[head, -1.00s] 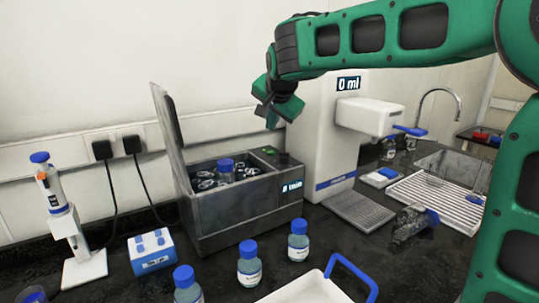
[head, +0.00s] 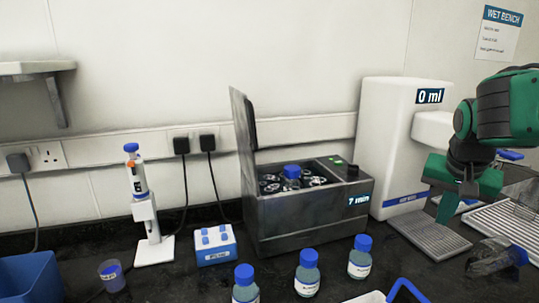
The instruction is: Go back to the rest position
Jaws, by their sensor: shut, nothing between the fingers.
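My gripper (head: 447,206) is at the right of the head view, in front of the white dispenser (head: 392,140) whose display reads 0 ml. Its fingers are together and hold nothing. My green arm comes in from the right edge. The grey water bath (head: 300,222) stands to the left of my gripper, apart from it. Its lid (head: 241,140) is raised, its display seems to read 7 min, and a blue-capped bottle (head: 291,177) sits inside.
Several blue-capped bottles (head: 308,275) stand at the front. A pipette on a stand (head: 145,205), a blue-and-white block (head: 215,246), a small cup (head: 112,276) and a blue bin (head: 30,280) are at left. A clear bottle (head: 490,257) lies at right by the ribbed drainboard (head: 500,225).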

